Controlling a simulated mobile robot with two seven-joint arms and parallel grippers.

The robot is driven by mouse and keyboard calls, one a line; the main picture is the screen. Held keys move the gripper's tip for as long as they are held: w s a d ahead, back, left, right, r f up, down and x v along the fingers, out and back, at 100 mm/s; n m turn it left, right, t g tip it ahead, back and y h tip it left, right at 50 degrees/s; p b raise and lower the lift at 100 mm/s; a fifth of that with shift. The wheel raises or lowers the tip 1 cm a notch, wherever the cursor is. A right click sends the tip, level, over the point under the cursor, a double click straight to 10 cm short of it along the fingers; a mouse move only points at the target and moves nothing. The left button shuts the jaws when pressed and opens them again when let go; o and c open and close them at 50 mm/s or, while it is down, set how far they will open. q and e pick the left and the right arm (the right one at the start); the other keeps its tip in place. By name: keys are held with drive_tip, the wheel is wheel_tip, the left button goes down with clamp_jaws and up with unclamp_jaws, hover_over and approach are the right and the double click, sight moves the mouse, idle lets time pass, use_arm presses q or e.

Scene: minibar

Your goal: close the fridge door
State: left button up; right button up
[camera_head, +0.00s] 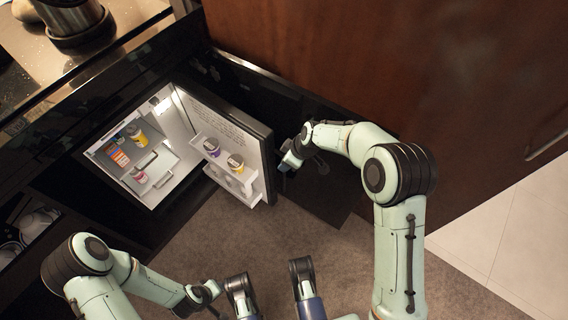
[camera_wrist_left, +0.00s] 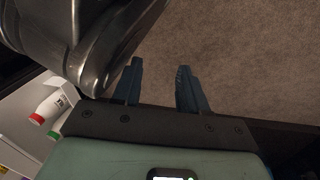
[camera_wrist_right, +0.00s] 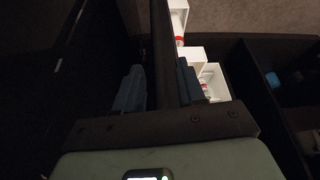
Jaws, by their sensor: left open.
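The minibar fridge stands open, with a white lit interior (camera_head: 150,172). Its door (camera_head: 240,132) is swung far out to the right, its white inner side with shelves facing left. My right gripper (camera_head: 289,162) is at the dark outer side of the door near its free edge. In the right wrist view its fingers (camera_wrist_right: 160,88) stand apart with the dark door edge (camera_wrist_right: 163,40) between them; whether both press on it I cannot tell. My left gripper (camera_wrist_left: 160,88) is open and empty above the carpet; in the head view it is low, left of centre (camera_head: 207,294).
Jars and bottles stand in the fridge and on the door shelves (camera_head: 226,172). A dark cabinet panel (camera_head: 322,190) lies right of the door, below a wooden wall (camera_head: 330,60). Cups (camera_head: 38,222) sit in a left compartment. Carpet (camera_head: 215,245) in front is clear.

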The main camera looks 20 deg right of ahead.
use_arm(q)
drive_tip(key=shift+s+a+f+g, duration=0.1)
drive_tip(key=shift+s+f+g, duration=0.2)
drive_tip(key=shift+s+f, duration=0.45)
use_arm(e)
drive_tip(key=shift+x, duration=1.4)
use_arm(q)
drive_tip(key=shift+s+r, duration=0.1)
